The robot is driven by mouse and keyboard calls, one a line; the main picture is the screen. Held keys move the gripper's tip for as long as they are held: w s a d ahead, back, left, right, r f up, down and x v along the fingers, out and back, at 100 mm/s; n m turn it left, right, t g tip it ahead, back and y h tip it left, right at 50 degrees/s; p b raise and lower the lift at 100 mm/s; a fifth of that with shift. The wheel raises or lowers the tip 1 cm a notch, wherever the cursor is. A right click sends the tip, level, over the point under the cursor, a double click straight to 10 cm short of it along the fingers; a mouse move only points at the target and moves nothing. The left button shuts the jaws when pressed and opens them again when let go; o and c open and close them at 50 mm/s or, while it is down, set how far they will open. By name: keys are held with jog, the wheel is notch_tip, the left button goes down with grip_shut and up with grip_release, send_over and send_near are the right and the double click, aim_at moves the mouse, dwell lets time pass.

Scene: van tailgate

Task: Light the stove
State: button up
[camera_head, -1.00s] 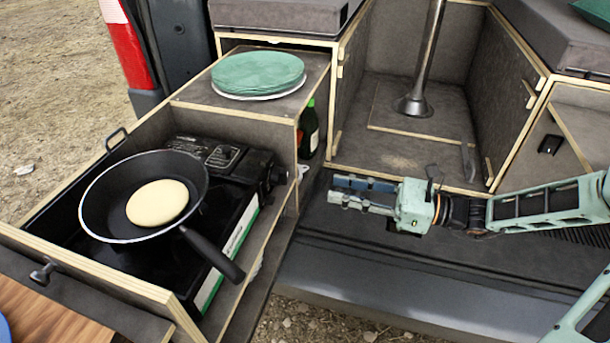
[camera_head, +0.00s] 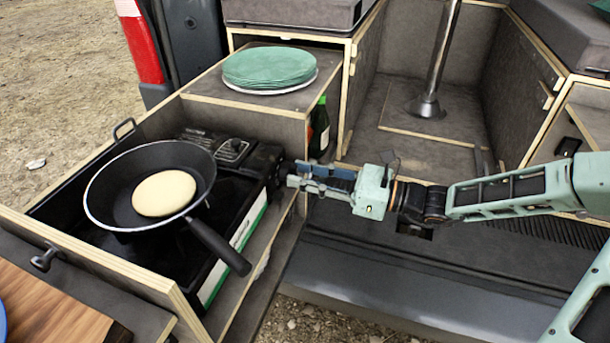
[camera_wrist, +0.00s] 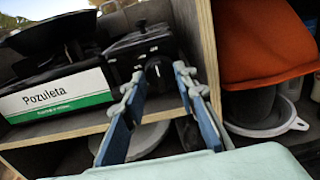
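The black camping stove (camera_head: 226,200) sits in the pull-out drawer at the left. Its side carries a white and green label, which shows in the wrist view (camera_wrist: 55,100). A black frying pan (camera_head: 110,195) with a pale pancake (camera_head: 164,193) stands on it. My gripper (camera_head: 291,174) is at the stove's right end, level with its control side. In the wrist view my gripper (camera_wrist: 157,77) is open. The round dark knob (camera_wrist: 156,69) with a light mark shows beyond and between the fingertips. No flame is visible; the pan covers the burner.
The drawer's wooden wall (camera_wrist: 205,50) runs close to the right finger. Green plates (camera_head: 268,68) are stacked on the shelf behind the stove. The pan handle (camera_head: 218,247) sticks out towards the front right.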

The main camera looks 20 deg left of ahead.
grip_shut()
jog(key=shift+n, duration=0.4)
jog(key=n+p, duration=0.1)
jog(key=n, duration=0.3)
jog(key=shift+n, duration=0.3)
jog(key=n+b, duration=0.7)
jog(key=n, duration=1.1)
jog(key=shift+f+n+b, duration=0.15)
jog(key=shift+n+b, duration=0.15)
jog(key=shift+b, duration=0.1)
